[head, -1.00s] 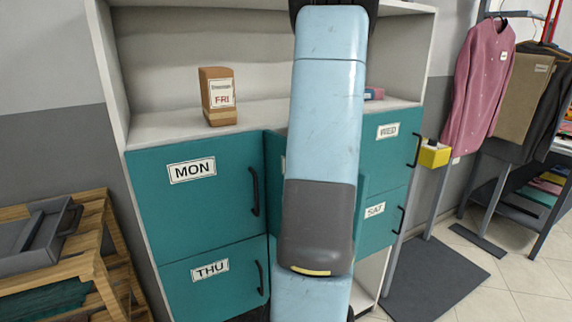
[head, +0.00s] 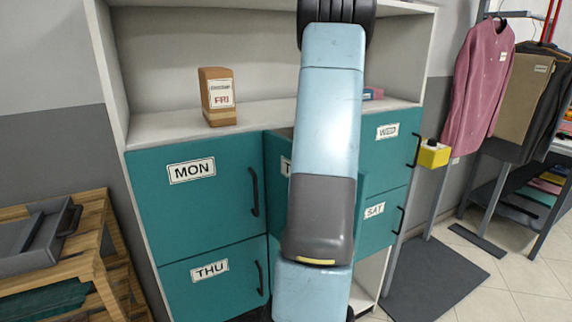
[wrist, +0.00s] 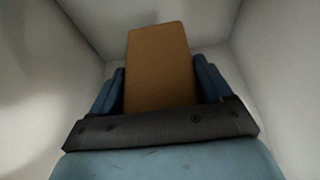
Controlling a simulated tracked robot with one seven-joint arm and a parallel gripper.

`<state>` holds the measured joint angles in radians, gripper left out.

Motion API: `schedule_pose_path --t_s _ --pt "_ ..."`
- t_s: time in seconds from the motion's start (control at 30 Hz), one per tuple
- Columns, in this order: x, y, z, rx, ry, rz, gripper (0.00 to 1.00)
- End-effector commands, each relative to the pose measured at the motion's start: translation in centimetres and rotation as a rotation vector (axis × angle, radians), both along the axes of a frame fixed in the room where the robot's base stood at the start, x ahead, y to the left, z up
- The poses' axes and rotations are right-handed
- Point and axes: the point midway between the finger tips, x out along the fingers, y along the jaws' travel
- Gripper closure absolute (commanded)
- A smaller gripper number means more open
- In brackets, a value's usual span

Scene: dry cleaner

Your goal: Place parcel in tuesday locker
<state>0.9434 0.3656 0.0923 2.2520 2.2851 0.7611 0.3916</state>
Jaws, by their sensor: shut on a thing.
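My gripper (wrist: 160,95) is shut on a plain brown parcel (wrist: 160,65), with a blue finger on each side, in the wrist view. Pale walls surround the parcel on several sides, like the inside of a compartment. In the head view my arm hides the gripper and the held parcel.
MON (head: 195,200), THU (head: 210,280), WED (head: 390,150) and SAT (head: 375,225) lockers look shut. A brown FRI parcel (head: 218,97) stands on the shelf above. A wooden rack (head: 90,260) is at left; a yellow box (head: 433,153) is at right.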

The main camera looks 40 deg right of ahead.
Motion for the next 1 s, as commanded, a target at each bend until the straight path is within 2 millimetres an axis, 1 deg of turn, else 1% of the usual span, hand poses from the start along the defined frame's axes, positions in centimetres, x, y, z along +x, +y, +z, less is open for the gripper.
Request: schedule_pose_path --t_s 0.07,0.1,0.3,0.57,0.63,0.77,1.0 --pt "0.0 0.0 -0.1 0.0 -0.001 0.001 1.0" --pt "0.0 0.0 -0.1 0.0 0.0 0.001 0.17" --pt "0.0 0.1 -0.1 0.0 0.0 0.001 0.0" --pt "0.0 0.1 0.1 -0.001 0.0 0.001 0.0" --pt "-0.3 0.1 0.2 -0.001 0.0 0.0 0.0" --pt "-1.7 0.5 0.8 -0.002 0.0 0.001 0.0" --pt "-5.7 1.5 2.5 -0.002 0.0 0.0 0.0"
